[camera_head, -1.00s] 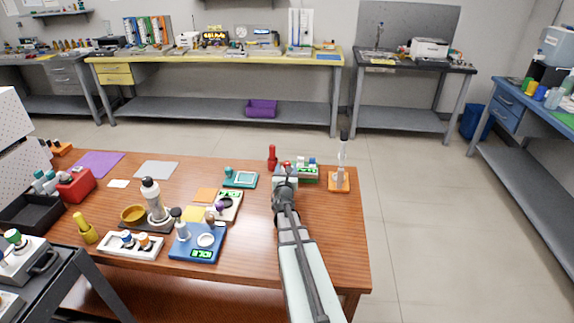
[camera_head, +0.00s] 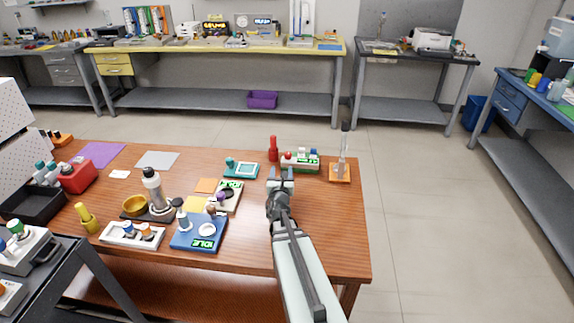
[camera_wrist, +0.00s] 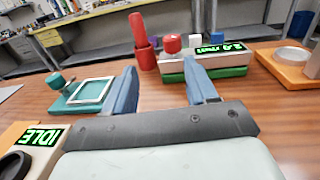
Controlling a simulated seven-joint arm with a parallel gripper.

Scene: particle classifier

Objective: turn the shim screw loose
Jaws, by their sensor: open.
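I cannot tell for sure which part is the shim screw. A white instrument on a green base (camera_head: 300,161) stands at the back right of the wooden table, with a red knob (camera_wrist: 172,43) at its left end, a white and a blue part beside it, and a lit green display. In the wrist view, the instrument (camera_wrist: 222,73) is beyond my right finger, which partly covers it. My gripper (camera_head: 281,174) is open and empty, in front of the instrument and apart from it; its two blue-grey fingers (camera_wrist: 163,75) show in the wrist view.
A red bottle-like object (camera_head: 273,149) stands left of the instrument. A teal device (camera_head: 240,170) and a device reading IDLE (camera_wrist: 40,143) lie to the left. An orange-based stand (camera_head: 340,174) with a tall tube is to the right. Bare wood lies right of my arm.

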